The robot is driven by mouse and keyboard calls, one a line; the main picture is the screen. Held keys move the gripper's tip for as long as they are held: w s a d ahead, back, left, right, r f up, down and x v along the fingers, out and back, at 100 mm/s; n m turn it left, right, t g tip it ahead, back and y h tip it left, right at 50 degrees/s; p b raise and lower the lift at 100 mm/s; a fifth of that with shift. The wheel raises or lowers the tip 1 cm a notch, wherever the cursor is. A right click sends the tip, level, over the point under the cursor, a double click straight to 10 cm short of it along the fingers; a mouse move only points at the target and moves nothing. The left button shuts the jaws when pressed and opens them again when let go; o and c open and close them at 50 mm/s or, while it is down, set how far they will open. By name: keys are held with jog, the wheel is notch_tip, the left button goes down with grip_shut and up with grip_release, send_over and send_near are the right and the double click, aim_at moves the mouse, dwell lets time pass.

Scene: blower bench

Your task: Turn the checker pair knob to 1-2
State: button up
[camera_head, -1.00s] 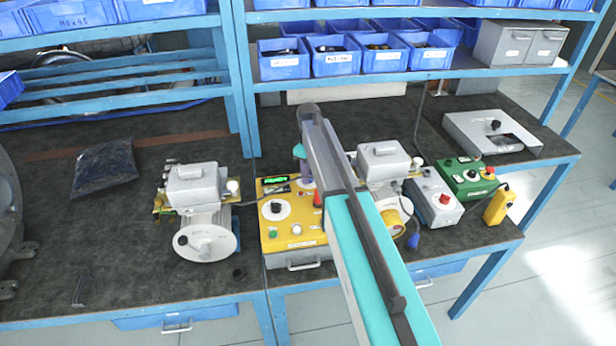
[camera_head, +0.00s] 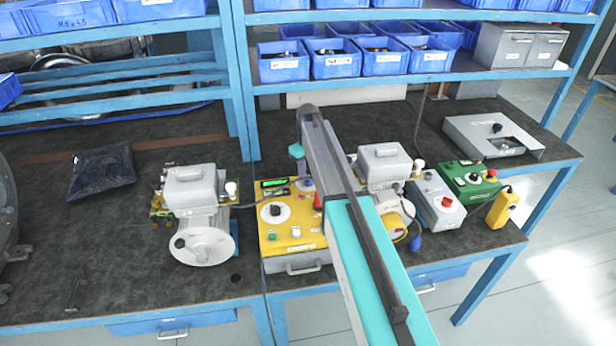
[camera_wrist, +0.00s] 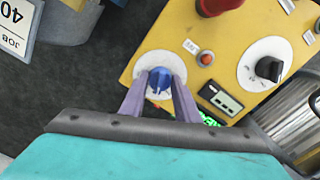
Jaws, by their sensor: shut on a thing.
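The checker is a yellow box (camera_head: 290,240) on the bench, with a green-lit display (camera_head: 274,183), buttons and dials on top. In the wrist view, a blue knob (camera_wrist: 160,76) sits on a round white dial near a corner of the yellow panel (camera_wrist: 160,30). My gripper (camera_wrist: 159,80) is shut on this blue knob, one purple finger on each side. The fingers hide part of the dial, and I cannot read its markings. A black knob (camera_wrist: 268,68) on another white dial is untouched; it also shows in the head view (camera_head: 276,210). My arm covers the checker's right side in the head view.
A similar grey unit (camera_head: 384,165) and grey and green control boxes (camera_head: 468,180) stand right. A red button (camera_wrist: 218,5) rises near the gripper. Blue bins (camera_head: 332,62) fill the shelf behind.

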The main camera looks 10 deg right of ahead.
aim_at(308, 177)
jog(key=o, duration=1)
jog(key=shift+o, duration=0.2)
jog(key=shift+r, duration=0.15)
notch_tip(308, 177, up, 14)
jog(key=b, duration=0.4)
jog(key=shift+f, duration=0.2)
